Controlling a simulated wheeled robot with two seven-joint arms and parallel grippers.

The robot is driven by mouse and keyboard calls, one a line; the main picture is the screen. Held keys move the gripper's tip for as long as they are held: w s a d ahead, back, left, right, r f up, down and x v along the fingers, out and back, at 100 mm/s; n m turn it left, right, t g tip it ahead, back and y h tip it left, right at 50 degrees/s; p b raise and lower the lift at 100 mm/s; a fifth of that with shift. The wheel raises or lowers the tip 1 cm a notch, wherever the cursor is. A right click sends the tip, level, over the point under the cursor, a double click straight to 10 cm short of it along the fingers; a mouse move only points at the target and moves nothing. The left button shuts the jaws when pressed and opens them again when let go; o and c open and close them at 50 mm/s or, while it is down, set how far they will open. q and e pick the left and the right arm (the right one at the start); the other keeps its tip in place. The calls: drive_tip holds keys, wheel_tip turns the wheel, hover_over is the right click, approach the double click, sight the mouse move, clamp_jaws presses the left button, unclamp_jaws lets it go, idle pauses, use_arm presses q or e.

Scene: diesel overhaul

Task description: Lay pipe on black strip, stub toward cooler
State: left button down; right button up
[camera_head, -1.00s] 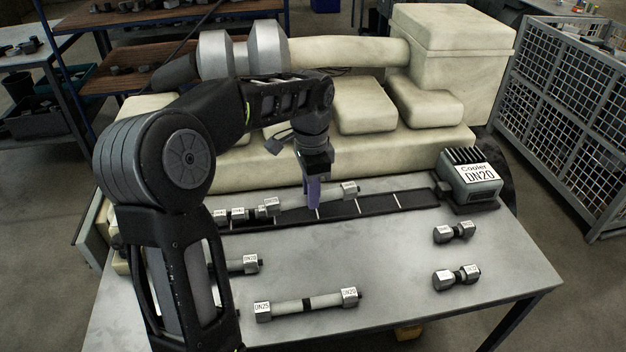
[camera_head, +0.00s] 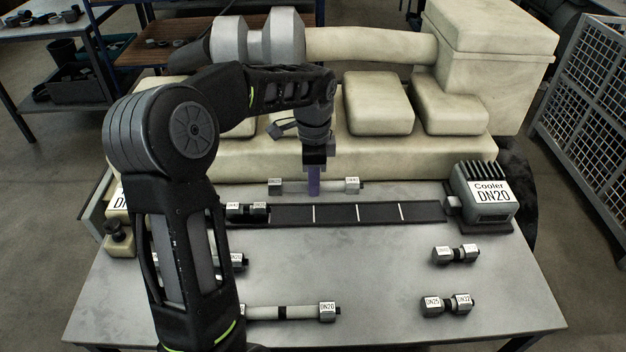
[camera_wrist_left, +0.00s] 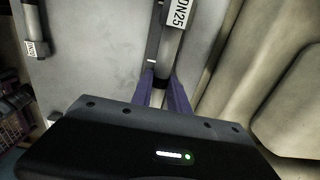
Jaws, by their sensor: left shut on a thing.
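My left gripper (camera_head: 313,188), with purple fingers, is shut on a grey pipe (camera_head: 330,186) with a hex fitting at each end. The pipe lies crosswise in the head view, just behind the black strip (camera_head: 380,213) with white lines; I cannot tell its exact height. In the left wrist view the pipe (camera_wrist_left: 170,50) passes between the fingers, and its far end carries a DN25 label. The cooler (camera_head: 485,196), labelled DN20, stands at the strip's right end. I cannot make out which pipe end has the stub. My right gripper is not in view.
A short fitting (camera_head: 246,211) sits at the strip's left end. A longer pipe (camera_head: 295,312) and two short fittings (camera_head: 456,254) (camera_head: 446,304) lie on the grey table in front. A cream engine block (camera_head: 420,150) stands behind. The table middle is clear.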

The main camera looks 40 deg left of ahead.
use_arm(q)
drive_tip(key=shift+f, duration=0.15)
drive_tip(key=b, duration=0.4)
hover_over(314, 214)
drive_tip(key=shift+f, duration=2.25)
drive_tip(key=shift+f+b, duration=0.75)
drive_tip(key=shift+f, duration=0.6)
drive_tip(key=shift+f, duration=0.15)
drive_tip(key=c, duration=1.2)
unclamp_jaws()
